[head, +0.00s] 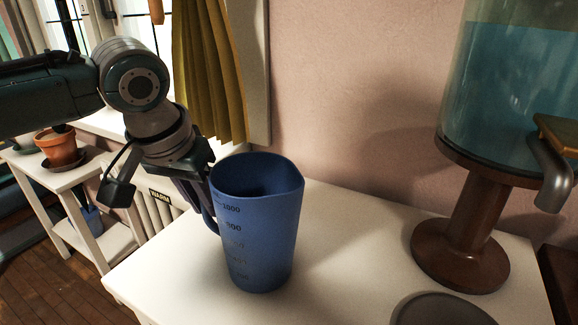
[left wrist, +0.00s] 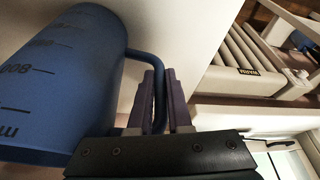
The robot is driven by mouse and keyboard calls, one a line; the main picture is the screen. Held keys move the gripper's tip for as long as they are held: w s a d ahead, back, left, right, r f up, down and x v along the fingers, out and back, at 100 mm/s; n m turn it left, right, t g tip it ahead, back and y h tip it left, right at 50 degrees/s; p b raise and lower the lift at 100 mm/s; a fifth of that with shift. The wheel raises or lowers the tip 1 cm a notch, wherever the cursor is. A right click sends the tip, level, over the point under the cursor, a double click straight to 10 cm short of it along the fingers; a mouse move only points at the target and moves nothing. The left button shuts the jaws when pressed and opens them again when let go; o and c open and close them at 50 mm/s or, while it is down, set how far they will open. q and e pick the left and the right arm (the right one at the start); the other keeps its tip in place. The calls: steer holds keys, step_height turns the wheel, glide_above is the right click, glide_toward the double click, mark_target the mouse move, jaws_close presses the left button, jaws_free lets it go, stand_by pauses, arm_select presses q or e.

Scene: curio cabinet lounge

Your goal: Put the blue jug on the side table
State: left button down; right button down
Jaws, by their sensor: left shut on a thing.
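The blue jug (head: 262,225), with measuring marks on its side, is upright over the near left part of a white tabletop (head: 345,235). I cannot tell for sure whether its base touches the top. My left gripper (head: 205,192) reaches in from the left and is shut on the jug's handle. In the left wrist view, the fingers (left wrist: 165,100) close around the blue handle, with the jug body (left wrist: 62,85) to their left. The jug looks empty inside, though its bottom is hidden. My right gripper is not in view.
A large glass dispenser (head: 515,90) with blue liquid stands on a brown wooden foot (head: 460,250) at the right. A grey round dish (head: 440,310) lies at the front. A small white stand (head: 85,180) with a terracotta pot (head: 60,148) and a radiator (head: 160,205) are at the left.

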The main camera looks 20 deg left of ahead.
arm_select(q)
steer(key=c, duration=0.8)
jaws_free()
steer(key=shift+c, duration=0.2)
steer(key=p+v, duration=0.3)
steer(key=v, duration=0.9)
steer(key=shift+r, duration=0.15)
